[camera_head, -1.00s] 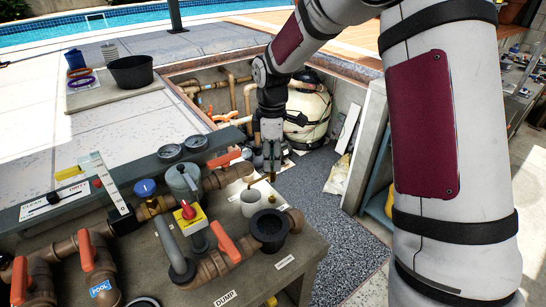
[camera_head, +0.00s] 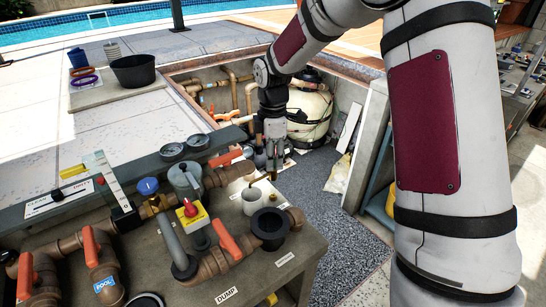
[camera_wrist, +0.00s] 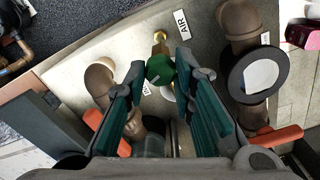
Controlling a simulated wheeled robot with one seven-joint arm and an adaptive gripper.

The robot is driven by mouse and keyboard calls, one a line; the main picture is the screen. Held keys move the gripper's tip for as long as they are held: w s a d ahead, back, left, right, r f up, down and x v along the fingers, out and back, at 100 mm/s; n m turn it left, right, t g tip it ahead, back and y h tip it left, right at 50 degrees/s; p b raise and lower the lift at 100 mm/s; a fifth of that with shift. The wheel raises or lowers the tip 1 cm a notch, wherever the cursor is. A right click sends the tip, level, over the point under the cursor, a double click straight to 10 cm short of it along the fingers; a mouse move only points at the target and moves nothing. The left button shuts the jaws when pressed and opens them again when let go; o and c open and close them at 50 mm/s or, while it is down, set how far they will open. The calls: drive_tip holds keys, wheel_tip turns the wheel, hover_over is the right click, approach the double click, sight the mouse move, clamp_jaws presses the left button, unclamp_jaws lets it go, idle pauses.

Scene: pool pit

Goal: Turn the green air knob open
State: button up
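The green air knob (camera_wrist: 160,70) shows in the wrist view on a brass fitting (camera_wrist: 161,42), near a white AIR label (camera_wrist: 181,24). My gripper (camera_wrist: 159,64) is open, with one teal-padded finger on each side of the knob. The knob sits between the fingertips; whether either finger touches it I cannot tell. In the head view my gripper (camera_head: 273,172) points down over the far right end of the pipe bench (camera_head: 262,285). The knob is not clearly visible there. The white cup (camera_head: 255,202) stands just below and left of the gripper.
Brown pipes with orange-handled valves (camera_head: 228,240) crowd the bench. Gravel (camera_head: 330,240) lies clear to the right.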

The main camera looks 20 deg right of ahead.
drive_tip(key=o, duration=0.4)
drive_tip(key=shift+r, duration=0.1)
wheel_tip(320, 180, up, 12)
idle(0.4)
idle(0.3)
drive_tip(key=s+r+m+t+h, duration=0.1)
drive_tip(key=s+r+m, duration=0.3)
drive_tip(key=s, duration=0.3)
drive_tip(key=s+r+m+t, duration=0.2)
drive_tip(key=s+r+m, duration=0.25)
drive_tip(key=s, duration=0.25)
drive_tip(key=s+m+t+y, duration=0.1)
drive_tip(key=s+m+t, duration=0.1)
drive_tip(key=s+m, duration=0.6)
drive_tip(key=s, duration=0.7)
drive_tip(key=shift+d+f+t, duration=0.2)
drive_tip(key=shift+f+t, duration=0.1)
drive_tip(key=shift+f, duration=0.05)
